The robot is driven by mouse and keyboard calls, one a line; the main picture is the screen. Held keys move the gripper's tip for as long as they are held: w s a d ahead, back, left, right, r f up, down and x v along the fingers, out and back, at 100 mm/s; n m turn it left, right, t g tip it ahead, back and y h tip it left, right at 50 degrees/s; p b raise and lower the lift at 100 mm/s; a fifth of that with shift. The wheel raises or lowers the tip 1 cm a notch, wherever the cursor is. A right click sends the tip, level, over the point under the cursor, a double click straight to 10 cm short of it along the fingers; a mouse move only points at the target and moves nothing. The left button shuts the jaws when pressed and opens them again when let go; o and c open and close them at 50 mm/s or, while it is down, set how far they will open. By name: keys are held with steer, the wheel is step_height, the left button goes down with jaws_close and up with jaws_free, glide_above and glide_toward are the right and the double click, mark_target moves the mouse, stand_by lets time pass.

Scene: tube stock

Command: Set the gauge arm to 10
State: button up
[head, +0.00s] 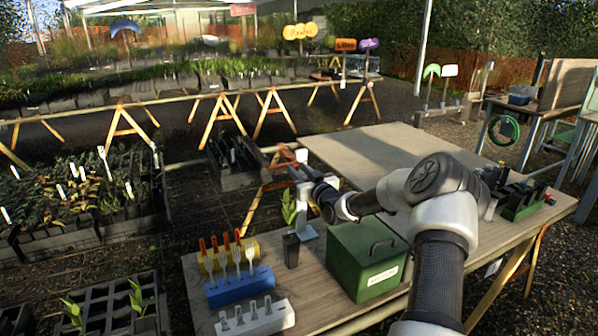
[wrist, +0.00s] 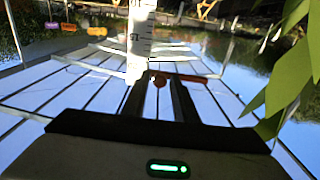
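The gauge is a white upright post (head: 303,205) at the back edge of the near table, left of the green box. Its red-orange arm (head: 284,165) sticks out near the top. In the wrist view the white scale (wrist: 141,40) with dark marks rises ahead, its numbers too blurred to read surely. The red-orange arm (wrist: 190,77) crosses near the foot of the visible scale, with a round knob at my fingertips. My gripper (wrist: 163,84) has its two dark fingers apart, the knob showing between or just beyond the tips. In the head view my gripper (head: 312,186) is at the post, partly hidden.
A green lidded box (head: 366,262) stands below my arm. A potted plant (head: 290,245) stands beside the gauge; leaves (wrist: 290,70) hang close on the right in the wrist view. Yellow, blue (head: 240,287) and white racks hold tools at front left. The back tabletop (head: 370,150) is mostly clear.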

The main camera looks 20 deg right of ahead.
jaws_close()
step_height(320, 180, down, 10)
steer(key=b, duration=0.8)
steer(key=shift+o, duration=1.8)
jaws_free()
steer(key=shift+s, duration=0.1)
steer(key=s, duration=1.7)
steer(key=shift+s+d+p, duration=0.15)
steer(key=shift+d+p, duration=0.15)
steer(key=shift+p, duration=0.05)
